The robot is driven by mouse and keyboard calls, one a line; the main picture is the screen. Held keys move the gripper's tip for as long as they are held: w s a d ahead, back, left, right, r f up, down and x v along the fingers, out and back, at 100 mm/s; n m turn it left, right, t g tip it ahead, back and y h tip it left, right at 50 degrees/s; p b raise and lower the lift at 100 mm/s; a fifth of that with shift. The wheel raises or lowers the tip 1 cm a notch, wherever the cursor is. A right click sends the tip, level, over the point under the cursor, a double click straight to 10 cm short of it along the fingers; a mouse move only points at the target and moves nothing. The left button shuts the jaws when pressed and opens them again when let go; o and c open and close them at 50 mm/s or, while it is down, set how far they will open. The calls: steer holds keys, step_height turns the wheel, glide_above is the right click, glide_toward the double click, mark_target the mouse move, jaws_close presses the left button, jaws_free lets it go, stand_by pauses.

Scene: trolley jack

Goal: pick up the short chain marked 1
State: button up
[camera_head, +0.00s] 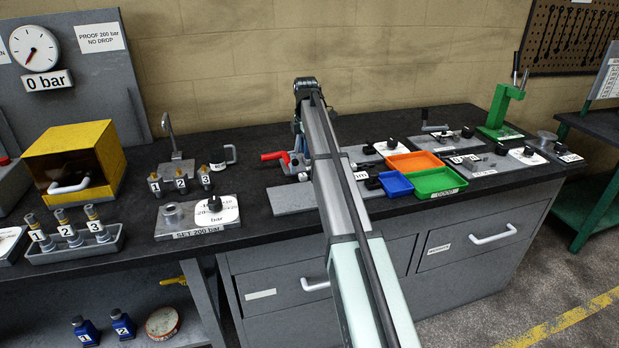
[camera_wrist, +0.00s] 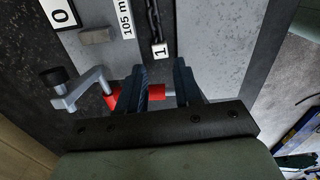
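The short chain (camera_wrist: 153,18) is a row of dark links in the wrist view, running down from the top edge along a dark strip. A white tag marked 1 (camera_wrist: 160,50) sits at its near end. My gripper (camera_wrist: 161,78) is open, its two dark fingers apart. The tag lies just beyond the fingertips, roughly in line with the gap, and nothing appears gripped. The far end of the chain is cut off by the picture edge. In the head view my arm covers the gripper, and I cannot make out the chain.
A red part (camera_wrist: 125,97) with a grey crank and black knob (camera_wrist: 52,77) lies close to the left finger. A grey block (camera_wrist: 98,36) is beyond. In the head view, orange (camera_head: 415,162), blue (camera_head: 396,184) and green (camera_head: 438,181) trays stand right of my arm.

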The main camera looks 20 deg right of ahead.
step_height(320, 180, down, 9)
steer(key=shift+f, duration=0.1)
stand_by(0.5)
jaws_close()
